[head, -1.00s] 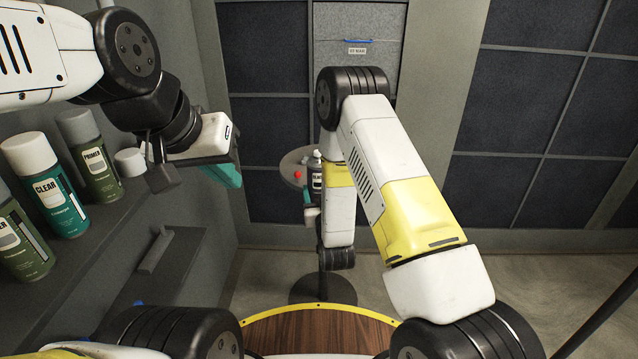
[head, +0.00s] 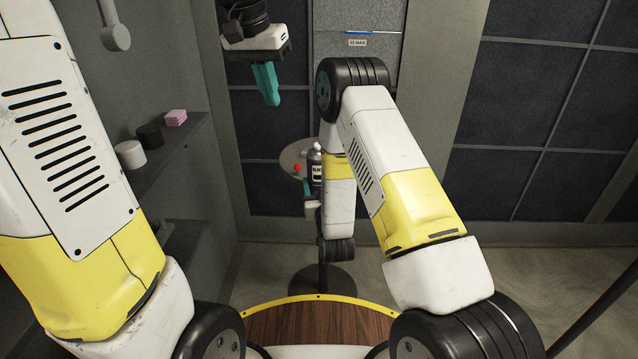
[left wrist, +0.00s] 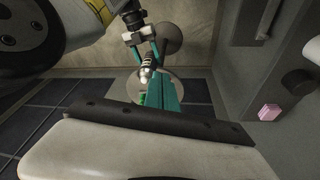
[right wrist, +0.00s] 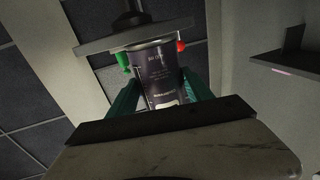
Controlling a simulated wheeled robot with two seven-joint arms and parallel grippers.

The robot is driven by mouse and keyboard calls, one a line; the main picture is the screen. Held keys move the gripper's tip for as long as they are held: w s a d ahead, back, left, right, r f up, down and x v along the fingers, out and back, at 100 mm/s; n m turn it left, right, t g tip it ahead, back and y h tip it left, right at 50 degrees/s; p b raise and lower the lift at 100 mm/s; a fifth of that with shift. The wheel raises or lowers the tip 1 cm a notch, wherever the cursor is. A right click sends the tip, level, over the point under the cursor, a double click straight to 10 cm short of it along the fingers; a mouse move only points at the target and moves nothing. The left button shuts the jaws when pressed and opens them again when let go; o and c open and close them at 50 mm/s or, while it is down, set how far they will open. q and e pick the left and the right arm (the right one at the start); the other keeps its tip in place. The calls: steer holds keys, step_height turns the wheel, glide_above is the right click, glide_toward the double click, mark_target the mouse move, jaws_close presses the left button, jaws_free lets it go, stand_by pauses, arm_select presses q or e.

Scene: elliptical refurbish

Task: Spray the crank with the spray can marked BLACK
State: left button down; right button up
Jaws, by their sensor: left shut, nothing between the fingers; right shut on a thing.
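A dark spray can (head: 316,168) with a pale label stands at the round grey stand in the head view; its marking is too small to read surely. My right gripper (head: 308,188) is shut around this can, partly hidden behind my right arm. In the right wrist view the can (right wrist: 157,75) sits between both teal fingers, against the stand's plate. My left gripper (head: 271,100) is shut and empty, raised in front of the panelled wall, above and left of the can. I cannot make out the crank surely.
The round stand (head: 288,158) carries a red knob (head: 297,168); a green piece (right wrist: 123,62) shows beside the can in the right wrist view. A shelf (head: 180,150) at left holds a pink block (head: 176,117), a black cylinder (head: 150,135) and a white one (head: 130,153).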

arm_select(q)
steer(key=w+d+f+m+g+y, duration=0.1)
steer(key=w+d+f, duration=0.35)
steer(key=w, duration=0.25)
steer(key=w+d+f+m+g+y, duration=0.1)
steer(key=w+d+f+g, duration=0.15)
steer(key=w+d, duration=0.35)
steer(key=shift+m+t, duration=0.3)
steer(key=shift+t, duration=0.05)
steer(key=shift+w+a+f, duration=0.15)
steer(key=shift+f, duration=1.1)
steer(key=shift+w+a+f, duration=0.2)
steer(key=shift+f, duration=1.05)
steer(key=shift+w+a+f, duration=0.15)
steer(key=shift+f, duration=1.1)
steer(key=shift+f, duration=0.2)
steer(key=shift+f, duration=0.95)
steer(key=shift+r, duration=2.55)
